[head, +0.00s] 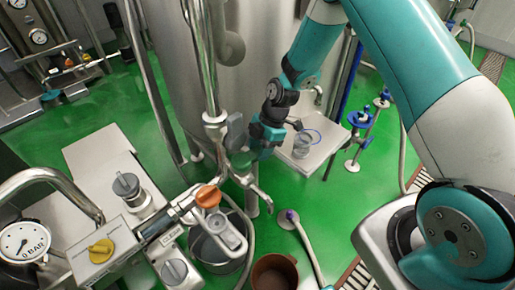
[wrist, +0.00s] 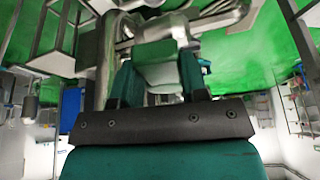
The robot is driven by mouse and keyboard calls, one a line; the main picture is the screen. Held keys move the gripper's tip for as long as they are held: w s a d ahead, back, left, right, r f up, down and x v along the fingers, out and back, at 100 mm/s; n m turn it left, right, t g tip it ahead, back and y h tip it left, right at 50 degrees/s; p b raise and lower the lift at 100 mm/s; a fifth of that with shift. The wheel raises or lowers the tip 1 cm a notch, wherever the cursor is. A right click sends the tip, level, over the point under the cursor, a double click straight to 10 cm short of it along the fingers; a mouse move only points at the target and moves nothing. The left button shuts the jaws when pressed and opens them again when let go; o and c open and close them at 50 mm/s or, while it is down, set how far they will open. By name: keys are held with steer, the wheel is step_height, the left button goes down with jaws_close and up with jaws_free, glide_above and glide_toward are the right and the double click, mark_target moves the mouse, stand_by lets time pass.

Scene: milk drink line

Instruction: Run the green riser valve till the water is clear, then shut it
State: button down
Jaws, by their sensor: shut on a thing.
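The riser is an upright steel pipe (head: 209,75) in front of the big tank. A grey-green valve handle (head: 236,131) stands at its lower end. My gripper (head: 246,155) is at this handle, with the teal arm reaching in from the upper right. In the wrist view my gripper (wrist: 156,78) has its two teal fingers closed on a pale green-grey block, the handle (wrist: 155,66). A curved steel spout (head: 256,196) hangs below the valve. I see no clear water stream from it. The handle's exact angle is partly hidden by my gripper.
A steel pail (head: 205,252) and a brown pot (head: 273,274) stand below. A bench with an orange knob (head: 208,196), a yellow knob (head: 100,251) and a gauge (head: 25,241) is at the left. A glass beaker (head: 303,147) stands on a small shelf right of my gripper.

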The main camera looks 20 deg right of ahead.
steer(key=shift+s+m+t+b, duration=0.4)
steer(key=shift+s+m+b, duration=0.15)
steer(key=shift+m, duration=0.45)
steer(key=shift+s+m+t+b, duration=0.4)
steer(key=shift+s+m+b, duration=0.15)
steer(key=shift+m, duration=0.45)
steer(key=c, duration=0.6)
jaws_free()
steer(key=shift+c, duration=0.2)
steer(key=w+b+v, duration=0.1)
steer(key=b+v, duration=0.2)
steer(key=v, duration=1.4)
steer(key=shift+s+d+r, duration=0.15)
steer(key=shift+s+r, duration=0.1)
steer(key=shift+s, duration=0.25)
